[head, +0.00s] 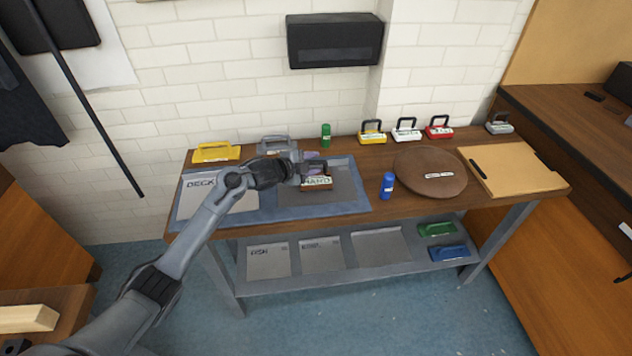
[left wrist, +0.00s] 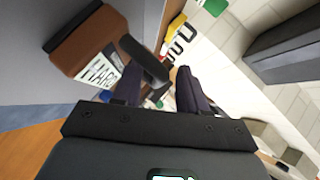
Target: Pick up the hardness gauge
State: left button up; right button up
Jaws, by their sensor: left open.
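The hardness gauge (head: 317,183) is a brown block with a dark handle and a white label reading "HARD". It sits on the grey mat at the middle-left of the workbench. In the left wrist view the gauge (left wrist: 88,42) is at the upper left, its dark handle reaching toward my fingers. My left gripper (head: 304,168) is open, right at the gauge's handle. In the left wrist view my left gripper (left wrist: 158,78) has its dark fingers apart, with the handle end close to the left finger. I cannot tell whether they touch. My right gripper is not in view.
Behind the gripper stand a grey handled item (head: 277,146) and a green cylinder (head: 326,135). A blue cylinder (head: 387,185) and a round brown board (head: 430,171) are to the right. Yellow (head: 371,138), white (head: 406,134) and red (head: 439,132) handled blocks line the back.

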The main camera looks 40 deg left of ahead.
pick_arm(q)
jog(key=shift+w+f, duration=0.15)
jog(key=shift+w, duration=0.15)
grip_shut()
dwell(0.4)
